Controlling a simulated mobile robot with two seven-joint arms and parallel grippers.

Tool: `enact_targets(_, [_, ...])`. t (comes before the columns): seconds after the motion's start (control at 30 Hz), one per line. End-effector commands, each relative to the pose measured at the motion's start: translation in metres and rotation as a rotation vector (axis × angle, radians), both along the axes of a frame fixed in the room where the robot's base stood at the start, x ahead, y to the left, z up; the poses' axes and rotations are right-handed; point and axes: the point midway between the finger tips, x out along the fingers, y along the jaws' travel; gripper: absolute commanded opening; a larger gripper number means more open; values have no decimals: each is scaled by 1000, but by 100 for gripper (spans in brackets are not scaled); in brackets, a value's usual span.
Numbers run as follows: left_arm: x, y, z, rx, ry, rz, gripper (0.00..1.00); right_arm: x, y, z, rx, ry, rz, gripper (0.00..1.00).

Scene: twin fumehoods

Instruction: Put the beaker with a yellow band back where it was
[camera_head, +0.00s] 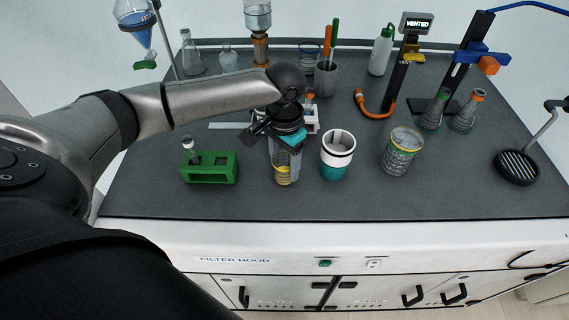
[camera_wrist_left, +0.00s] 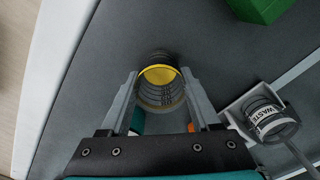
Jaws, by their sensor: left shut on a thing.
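My left gripper (camera_head: 286,150) points down at the middle of the bench and is shut on a clear ribbed beaker with a yellow band (camera_head: 283,176). In the left wrist view the fingers (camera_wrist_left: 159,82) stand on both sides of this beaker, and its yellow (camera_wrist_left: 159,74) shows between them. The beaker looks upright; I cannot tell whether its base touches the bench. The gripper hides its upper part in the head view. My right gripper is not in view.
A white and teal cup (camera_head: 338,155) stands close right of the held beaker. Another ribbed beaker (camera_head: 400,155) with a yellowish rim is farther right. A green rack (camera_head: 209,170) stands left. Flasks, a pen cup (camera_head: 326,78) and stands fill the back. The front bench strip (camera_head: 330,203) is clear.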

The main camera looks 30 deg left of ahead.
Motion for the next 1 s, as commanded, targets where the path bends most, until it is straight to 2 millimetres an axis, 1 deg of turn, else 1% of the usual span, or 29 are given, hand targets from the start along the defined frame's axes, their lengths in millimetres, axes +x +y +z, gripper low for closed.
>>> enact_targets(0.37, [0, 0, -3, -1, 1, 1, 6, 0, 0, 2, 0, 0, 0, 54])
enact_targets(0.4, [0, 0, -3, -1, 0, 0, 68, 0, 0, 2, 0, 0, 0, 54])
enact_targets(0.63, [0, 0, -3, -1, 0, 0, 93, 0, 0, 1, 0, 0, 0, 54])
enact_targets(0.9, [0, 0, -1, 0, -1, 0, 93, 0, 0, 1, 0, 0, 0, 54])
enact_targets(0.97, [1, 0, 2, 0, -3, -1, 93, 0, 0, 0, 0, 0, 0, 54])
enact_targets(1.0, [1, 0, 7, 0, -3, -1, 93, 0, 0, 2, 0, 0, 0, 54])
